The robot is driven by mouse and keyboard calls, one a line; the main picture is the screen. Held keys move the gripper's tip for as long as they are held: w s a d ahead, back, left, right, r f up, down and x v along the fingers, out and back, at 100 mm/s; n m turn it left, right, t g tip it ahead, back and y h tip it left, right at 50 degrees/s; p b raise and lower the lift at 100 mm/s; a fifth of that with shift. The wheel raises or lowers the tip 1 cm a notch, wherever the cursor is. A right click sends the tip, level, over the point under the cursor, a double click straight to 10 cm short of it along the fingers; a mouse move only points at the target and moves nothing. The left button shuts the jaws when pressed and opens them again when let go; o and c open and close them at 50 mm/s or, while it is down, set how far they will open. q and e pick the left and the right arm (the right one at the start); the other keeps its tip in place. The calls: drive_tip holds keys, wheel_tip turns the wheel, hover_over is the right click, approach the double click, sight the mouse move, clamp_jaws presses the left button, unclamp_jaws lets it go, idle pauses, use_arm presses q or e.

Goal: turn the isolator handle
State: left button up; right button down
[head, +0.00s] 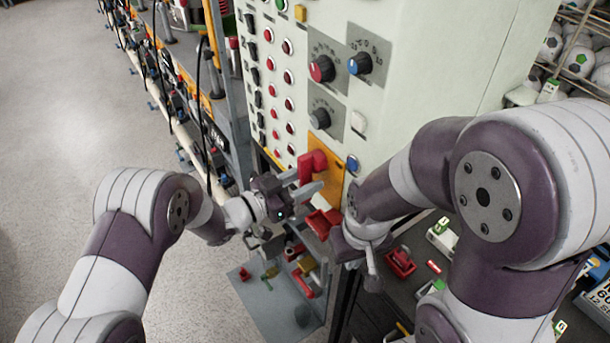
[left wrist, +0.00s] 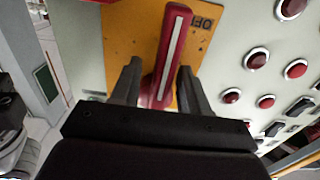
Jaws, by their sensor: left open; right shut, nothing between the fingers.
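The isolator handle (head: 313,163) is red and sits on an orange plate (head: 331,184) low on the front of the pale cabinet. In the left wrist view the handle (left wrist: 172,52) has a pale stripe along it and stands slightly tilted, with "OFF" lettering beside it on the plate (left wrist: 122,35). My left gripper (head: 308,182) is open at the handle. Its two dark fingers (left wrist: 160,75) lie on either side of the handle's lower end, with a gap visible. My right gripper (head: 371,274) is shut and empty, lower and right of the handle.
A red object (head: 323,222) is just below the handle. A grey tray (head: 262,303) with small parts is lower. Open floor (head: 70,110) lies left.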

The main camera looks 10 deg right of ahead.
use_arm(q)
drive_tip(key=shift+w+d, duration=0.1)
drive_tip(key=shift+w, duration=0.05)
clamp_jaws()
